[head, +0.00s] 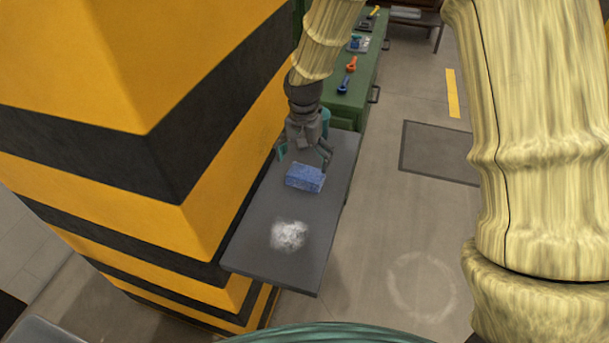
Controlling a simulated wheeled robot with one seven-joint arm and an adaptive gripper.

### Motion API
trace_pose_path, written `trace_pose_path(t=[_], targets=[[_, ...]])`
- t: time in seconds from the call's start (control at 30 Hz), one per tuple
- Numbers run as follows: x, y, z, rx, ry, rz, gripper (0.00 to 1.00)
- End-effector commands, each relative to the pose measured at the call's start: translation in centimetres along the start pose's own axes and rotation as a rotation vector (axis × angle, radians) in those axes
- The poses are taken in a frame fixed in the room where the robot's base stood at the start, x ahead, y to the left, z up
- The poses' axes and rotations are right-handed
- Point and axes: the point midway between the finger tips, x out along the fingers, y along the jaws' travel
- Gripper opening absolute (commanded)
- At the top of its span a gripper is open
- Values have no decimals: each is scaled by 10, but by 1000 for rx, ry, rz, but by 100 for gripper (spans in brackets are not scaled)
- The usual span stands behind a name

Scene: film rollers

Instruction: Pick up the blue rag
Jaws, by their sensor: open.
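The blue rag (305,177) is a small folded, block-like cloth lying on a dark grey tabletop (262,222). My gripper (305,158) is open just behind the rag, with its fingers spread to the left and right near the rag's far side. From this view I cannot tell whether the fingers touch the rag or hover above it. A whitish smudge (289,236) marks the tabletop in front of the rag.
A yellow and black striped pillar (150,160) stands close along the table's left side. A green bench (345,112) behind holds an orange tool (351,64) and a blue tool (345,84). Open floor (410,225) lies to the right.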

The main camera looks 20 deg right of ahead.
Motion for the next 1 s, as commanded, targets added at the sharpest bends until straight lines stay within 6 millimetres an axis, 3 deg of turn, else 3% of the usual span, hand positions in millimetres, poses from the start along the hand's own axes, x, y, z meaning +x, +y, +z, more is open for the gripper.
trace_pose_path(t=[0.17,0.53,0.9,0.93,1.0], targets=[[7,3,0,2,0,0,100],[44,6,3,2,0,0,100],[52,5,3,2,1,-2,100],[52,5,3,2,1,-1,98],[52,5,3,2,1,-1,85]])
